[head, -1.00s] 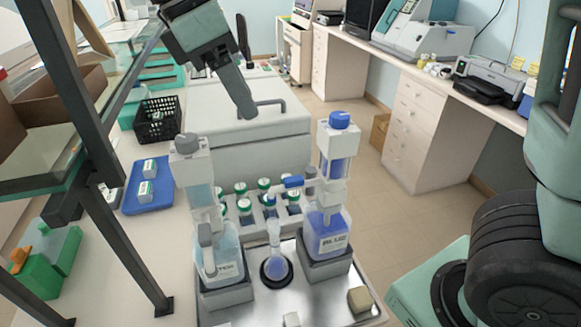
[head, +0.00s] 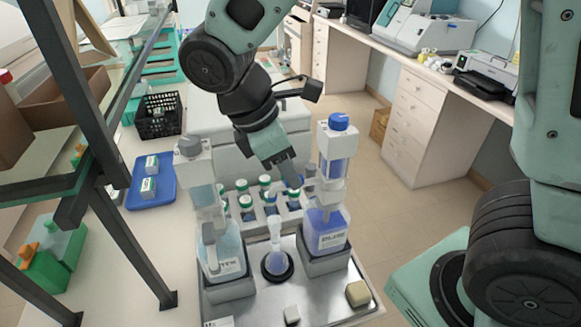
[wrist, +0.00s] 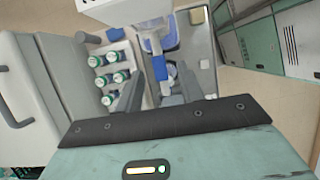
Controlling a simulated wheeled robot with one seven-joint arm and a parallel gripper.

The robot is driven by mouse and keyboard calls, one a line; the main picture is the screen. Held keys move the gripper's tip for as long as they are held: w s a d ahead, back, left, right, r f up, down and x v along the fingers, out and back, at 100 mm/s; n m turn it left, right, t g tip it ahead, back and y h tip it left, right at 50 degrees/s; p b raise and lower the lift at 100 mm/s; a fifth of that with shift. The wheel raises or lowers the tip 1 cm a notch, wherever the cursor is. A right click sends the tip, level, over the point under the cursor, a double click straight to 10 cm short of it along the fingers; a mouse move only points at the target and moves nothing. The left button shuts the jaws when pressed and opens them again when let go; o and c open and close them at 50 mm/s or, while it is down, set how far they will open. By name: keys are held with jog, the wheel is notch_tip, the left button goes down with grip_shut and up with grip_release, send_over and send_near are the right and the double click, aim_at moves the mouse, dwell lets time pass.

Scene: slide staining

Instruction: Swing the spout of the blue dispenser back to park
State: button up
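The blue dispenser (head: 325,232) is a bottle of blue liquid with a white pump column and blue cap (head: 338,122), standing upright at the right of the steel tray. In the wrist view its blue spout (wrist: 159,68) lies between my two fingers, with gaps visible on both sides. My gripper (head: 292,183) is open, pointing down just left of the pump column; it also shows in the wrist view (wrist: 158,88).
A clear dispenser (head: 220,252) with a grey cap stands left on the tray (head: 330,300). A small flask (head: 275,262) sits between the two bottles. A rack of green-capped bottles (head: 245,203) stands behind. A beige block (head: 358,293) lies at the tray's front right.

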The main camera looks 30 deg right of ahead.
jog(key=shift+x, duration=0.95)
grip_shut()
